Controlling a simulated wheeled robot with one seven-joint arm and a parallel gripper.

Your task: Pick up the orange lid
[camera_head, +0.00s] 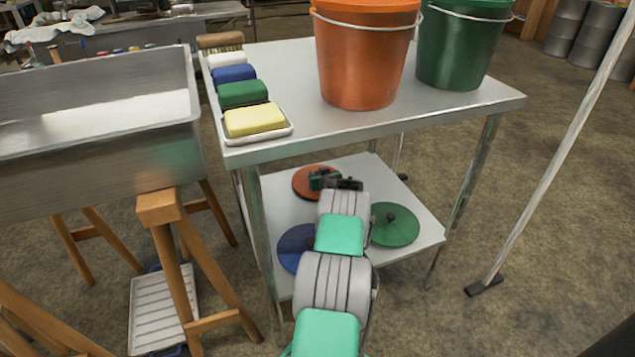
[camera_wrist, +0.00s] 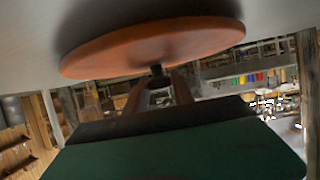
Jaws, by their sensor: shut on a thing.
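The orange lid (camera_head: 304,182) is a round disc at the back left of the table's lower shelf (camera_head: 408,243), partly hidden by my arm in the head view. My gripper (camera_head: 337,181) is at the lid's right side in the head view. In the wrist view the fingers of my gripper (camera_wrist: 158,84) are closed around the dark knob. Whether the lid is lifted off the shelf I cannot tell.
A blue lid (camera_head: 291,247) and a green lid (camera_head: 395,226) lie on the same shelf. Table legs flank the shelf. A metal sink (camera_head: 100,160) stands left.

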